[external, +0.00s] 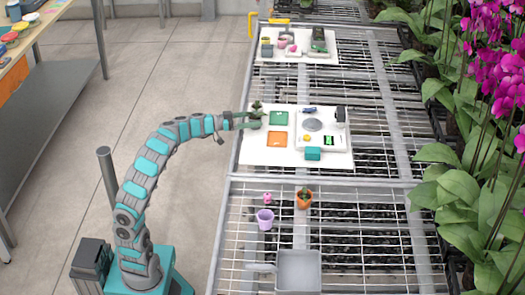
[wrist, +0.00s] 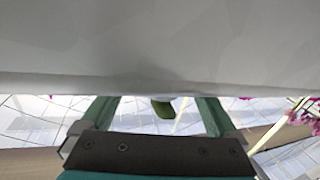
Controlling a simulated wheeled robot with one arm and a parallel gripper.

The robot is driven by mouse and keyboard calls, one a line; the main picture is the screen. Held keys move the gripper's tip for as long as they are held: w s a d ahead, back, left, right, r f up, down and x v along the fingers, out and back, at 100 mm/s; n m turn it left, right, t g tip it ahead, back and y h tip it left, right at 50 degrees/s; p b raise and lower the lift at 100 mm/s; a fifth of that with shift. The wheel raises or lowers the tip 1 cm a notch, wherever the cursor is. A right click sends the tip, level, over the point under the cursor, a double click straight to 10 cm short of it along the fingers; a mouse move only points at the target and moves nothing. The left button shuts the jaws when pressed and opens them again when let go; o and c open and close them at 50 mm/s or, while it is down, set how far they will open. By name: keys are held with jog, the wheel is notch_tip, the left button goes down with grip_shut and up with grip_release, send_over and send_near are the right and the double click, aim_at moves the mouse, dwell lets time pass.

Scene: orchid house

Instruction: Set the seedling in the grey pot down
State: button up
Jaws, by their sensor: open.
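The seedling (external: 257,106) shows its dark green leaves at the left edge of the white board (external: 345,158) on the bench. Its pot is small and mostly hidden by my gripper (external: 248,121), whose fingers reach to it from the left. My gripper is open, with its fingers apart around or beside the pot; I cannot tell if they touch it. In the wrist view the two green fingers (wrist: 157,112) stand wide apart, with a green leaf (wrist: 163,110) between them. A large pale grey surface fills the top of that view; I cannot tell what it is.
A purple pot (external: 264,219), an orange pot (external: 304,202) and a grey tray (external: 299,272) stand nearer. Orchids (external: 480,110) line the right.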

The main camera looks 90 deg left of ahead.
jog(key=v, duration=0.3)
jog(key=p+v, duration=0.1)
jog(key=v, duration=0.3)
jog(key=shift+d+r+p, duration=0.1)
jog(key=shift+d+p, duration=0.15)
jog(key=shift+p, duration=0.05)
